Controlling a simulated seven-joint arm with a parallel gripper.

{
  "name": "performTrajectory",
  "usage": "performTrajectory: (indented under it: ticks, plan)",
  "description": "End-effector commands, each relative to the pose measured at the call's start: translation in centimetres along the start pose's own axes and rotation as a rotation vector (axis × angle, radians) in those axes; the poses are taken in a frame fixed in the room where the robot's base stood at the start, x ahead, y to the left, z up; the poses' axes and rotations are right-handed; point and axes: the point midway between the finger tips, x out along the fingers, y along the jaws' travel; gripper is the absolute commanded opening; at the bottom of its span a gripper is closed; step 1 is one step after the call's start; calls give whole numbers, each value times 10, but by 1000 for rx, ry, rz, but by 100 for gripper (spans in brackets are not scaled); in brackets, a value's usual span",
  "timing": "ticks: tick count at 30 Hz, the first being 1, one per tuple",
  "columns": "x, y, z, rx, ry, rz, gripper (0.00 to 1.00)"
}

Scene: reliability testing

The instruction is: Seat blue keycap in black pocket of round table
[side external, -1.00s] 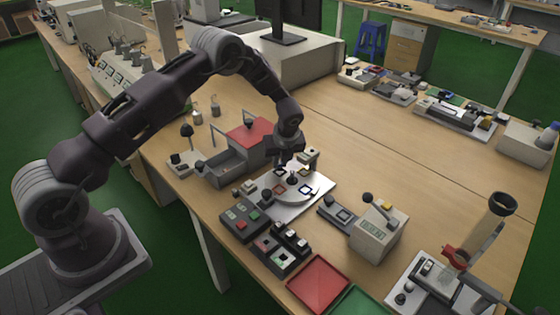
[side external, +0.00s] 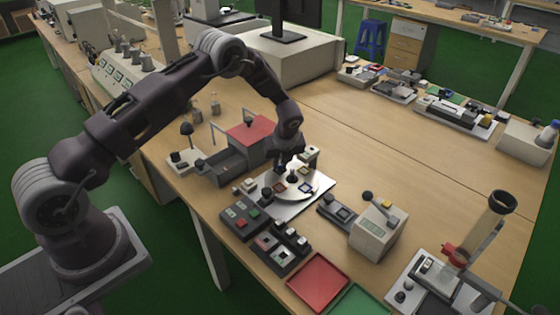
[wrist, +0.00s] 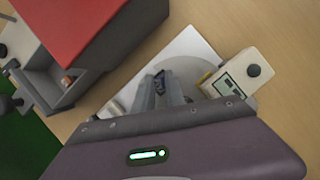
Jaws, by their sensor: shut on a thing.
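The round table (side external: 318,187) is a pale disc on a white base plate, with small coloured square frames on it; it also shows in the wrist view (wrist: 200,70). My gripper (side external: 282,166) points down over the disc's far left part. In the wrist view my gripper (wrist: 162,88) is shut on a small dark blue piece, which looks like the blue keycap (wrist: 159,79). The keycap is too small to make out in the side view. The black pocket is not clear; my fingers cover that part of the disc. I cannot tell whether the keycap touches the disc.
A cream block with a black knob (wrist: 240,77) stands close to the right of my fingers. A grey machine with a red top (side external: 250,132) is behind left. Button boxes (side external: 240,220), a grey tester (side external: 378,232) and a red tray (side external: 317,283) stand in front.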

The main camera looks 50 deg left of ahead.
Motion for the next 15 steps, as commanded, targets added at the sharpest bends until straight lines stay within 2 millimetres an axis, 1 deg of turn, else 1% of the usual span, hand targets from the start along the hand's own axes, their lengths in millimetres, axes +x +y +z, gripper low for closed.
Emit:
performTrajectory:
  ticks: [7, 8, 9, 11, 12, 15]
  plan:
    - [1, 0, 0, 0, 0, 0, 0]
    - [1, 0, 0, 0, 0, 0, 19]
    - [0, 0, 0, 0, 0, 0, 27]
    - [0, 0, 0, 0, 0, 0, 38]
    - [0, 0, 0, 0, 0, 0, 40]
    - [0, 0, 0, 0, 0, 0, 40]
